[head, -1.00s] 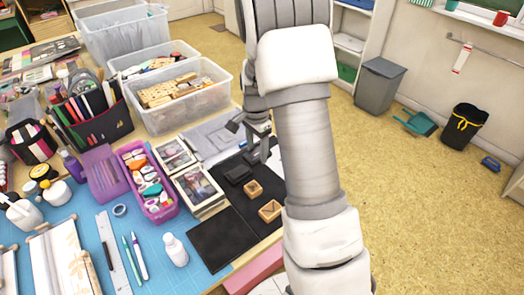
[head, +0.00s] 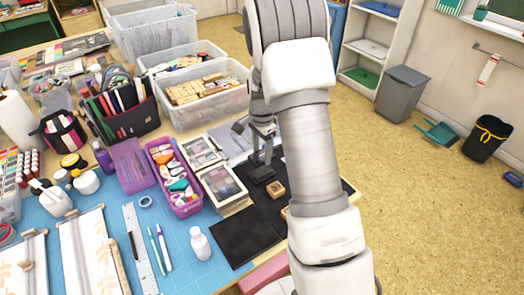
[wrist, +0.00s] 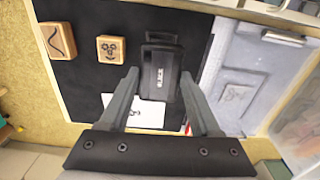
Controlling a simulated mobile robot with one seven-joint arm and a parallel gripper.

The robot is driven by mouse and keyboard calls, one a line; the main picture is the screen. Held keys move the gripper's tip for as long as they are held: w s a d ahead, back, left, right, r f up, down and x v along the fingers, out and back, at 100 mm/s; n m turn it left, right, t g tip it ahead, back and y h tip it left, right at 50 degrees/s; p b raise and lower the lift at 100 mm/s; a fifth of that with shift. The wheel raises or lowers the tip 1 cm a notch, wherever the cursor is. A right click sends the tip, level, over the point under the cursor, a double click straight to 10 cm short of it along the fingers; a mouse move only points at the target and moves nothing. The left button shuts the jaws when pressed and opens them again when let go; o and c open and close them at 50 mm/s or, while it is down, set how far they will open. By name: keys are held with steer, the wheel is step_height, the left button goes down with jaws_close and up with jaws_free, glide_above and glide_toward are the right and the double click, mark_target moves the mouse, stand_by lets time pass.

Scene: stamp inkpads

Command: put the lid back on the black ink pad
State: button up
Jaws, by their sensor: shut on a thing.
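My gripper (wrist: 160,80) is shut on the black lid (wrist: 160,78), which carries pale lettering and lies between the two fingers in the wrist view. A dark part (wrist: 162,37), apparently the black ink pad, shows just beyond the lid. The two overlap in view, and I cannot tell whether they touch. In the head view my gripper (head: 264,158) is directly above and behind the black ink pad (head: 262,174) on the dark mat (head: 247,236). The lid is not clearly distinguishable there.
Two wooden stamps (wrist: 110,48) (wrist: 60,40) lie beside the pad. A white card (wrist: 148,112) with a print lies near the fingers. A box with clear lid (head: 224,186) and a purple tray (head: 176,182) stand to the left. The front of the mat is clear.

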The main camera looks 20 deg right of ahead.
mark_target(262, 171)
steer(key=shift+f+b, duration=1.8)
steer(key=shift+f, duration=1)
steer(key=shift+f, duration=0.6)
stand_by(0.6)
steer(key=o, duration=1.4)
steer(key=shift+r+p, duration=2.4)
steer(key=shift+r, duration=1.15)
steer(key=shift+c, duration=0.3)
